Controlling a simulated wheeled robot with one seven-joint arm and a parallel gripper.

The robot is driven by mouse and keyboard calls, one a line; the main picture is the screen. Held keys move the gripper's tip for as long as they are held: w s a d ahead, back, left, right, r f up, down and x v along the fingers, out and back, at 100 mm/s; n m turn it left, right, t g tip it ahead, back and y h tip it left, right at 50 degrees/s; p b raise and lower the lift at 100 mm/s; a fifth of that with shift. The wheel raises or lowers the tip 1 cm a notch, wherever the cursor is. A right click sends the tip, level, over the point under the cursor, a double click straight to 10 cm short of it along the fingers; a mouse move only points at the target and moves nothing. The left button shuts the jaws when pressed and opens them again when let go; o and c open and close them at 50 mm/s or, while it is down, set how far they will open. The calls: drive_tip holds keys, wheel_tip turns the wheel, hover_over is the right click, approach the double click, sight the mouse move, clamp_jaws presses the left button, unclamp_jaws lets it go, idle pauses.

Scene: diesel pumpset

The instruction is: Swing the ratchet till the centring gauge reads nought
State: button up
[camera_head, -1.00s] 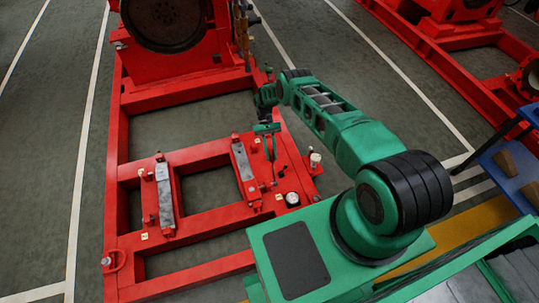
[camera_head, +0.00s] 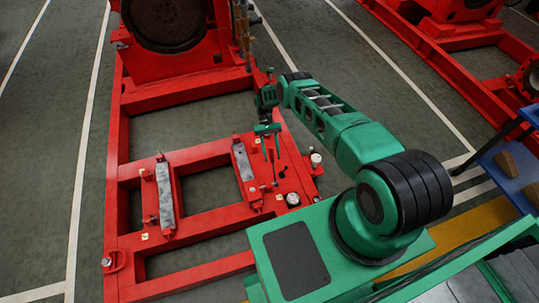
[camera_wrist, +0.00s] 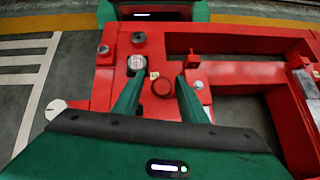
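My gripper (camera_head: 271,156) is over the right side of the red base frame (camera_head: 180,97), with its fingers pointing down. In the wrist view, my gripper's two green fingers (camera_wrist: 160,76) are apart, with a clear gap and nothing held between them. A small round pale-faced gauge (camera_head: 293,199) sits on the frame's right rail. It also shows in the wrist view (camera_wrist: 137,62), by the left fingertip; its reading is too small to tell. A round red knob (camera_wrist: 162,88) shows between the fingers. I cannot make out a ratchet for certain.
Two grey-topped mounting strips (camera_head: 165,190) (camera_head: 243,162) lie across the frame. A white round part (camera_head: 316,157) stands at its right edge and shows in the wrist view (camera_wrist: 55,108). A red machine with a dark wheel (camera_head: 165,20) stands behind. A blue trolley (camera_head: 515,165) is at right.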

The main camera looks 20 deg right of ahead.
sight(271, 149)
drive_tip(key=shift+r, duration=0.5)
wheel_tip(271, 149, up, 3)
drive_tip(key=shift+w+r, duration=0.15)
drive_tip(key=s+a+r, duration=0.5)
drive_tip(key=a+r, duration=0.1)
drive_tip(key=a, duration=0.4)
drive_tip(key=shift+s+a+r, duration=0.15)
drive_tip(key=shift+s+r, duration=0.15)
drive_tip(key=shift+s, duration=0.1)
idle(1.0)
